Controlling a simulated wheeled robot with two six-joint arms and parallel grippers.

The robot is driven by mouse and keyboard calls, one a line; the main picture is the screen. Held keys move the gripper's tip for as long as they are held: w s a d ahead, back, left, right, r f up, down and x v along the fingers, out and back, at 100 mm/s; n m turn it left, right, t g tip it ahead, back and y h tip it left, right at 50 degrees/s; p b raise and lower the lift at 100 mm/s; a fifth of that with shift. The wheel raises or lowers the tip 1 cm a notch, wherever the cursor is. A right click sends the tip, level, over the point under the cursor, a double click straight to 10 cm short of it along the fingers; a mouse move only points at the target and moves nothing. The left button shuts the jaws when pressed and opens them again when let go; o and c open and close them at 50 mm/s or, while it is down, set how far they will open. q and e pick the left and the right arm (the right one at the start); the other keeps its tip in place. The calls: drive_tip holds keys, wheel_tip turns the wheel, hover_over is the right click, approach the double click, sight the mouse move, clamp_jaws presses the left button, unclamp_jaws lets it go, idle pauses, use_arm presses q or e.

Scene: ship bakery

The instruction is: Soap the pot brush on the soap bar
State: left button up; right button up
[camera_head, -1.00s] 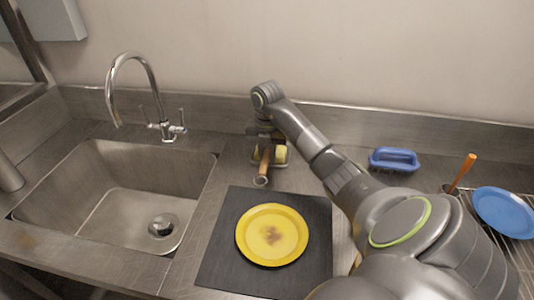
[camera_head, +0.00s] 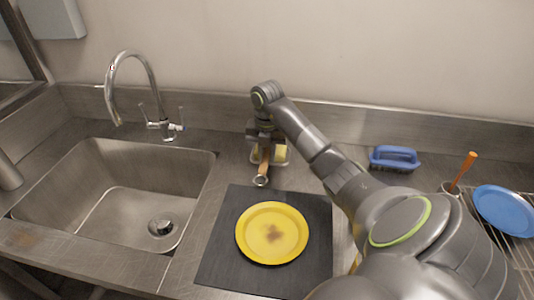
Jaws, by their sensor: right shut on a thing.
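My right gripper (camera_head: 264,139) is at the back of the counter, seen from above behind its own wrist. It is shut on the pot brush (camera_head: 263,169), whose brown handle points toward me and ends in a metal ring. The brush's head is hidden under the gripper. The pale yellow soap bar (camera_head: 282,153) is partly visible in a small dish, right beside and beneath the gripper. I cannot tell whether the bristles touch the soap. My left gripper is not in view.
A yellow plate (camera_head: 271,257) with a brown stain lies on a black mat (camera_head: 222,262) in front. The sink (camera_head: 110,205) and tap (camera_head: 163,127) are left. A blue-handled scrubbing brush (camera_head: 394,157), a rack (camera_head: 510,245) and a blue plate (camera_head: 505,209) are right.

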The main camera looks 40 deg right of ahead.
sight(267, 152)
idle(0.5)
wheel_tip(267, 152, up, 7)
drive_tip(key=p, duration=0.7)
drive_tip(key=shift+f, duration=0.1)
idle(0.4)
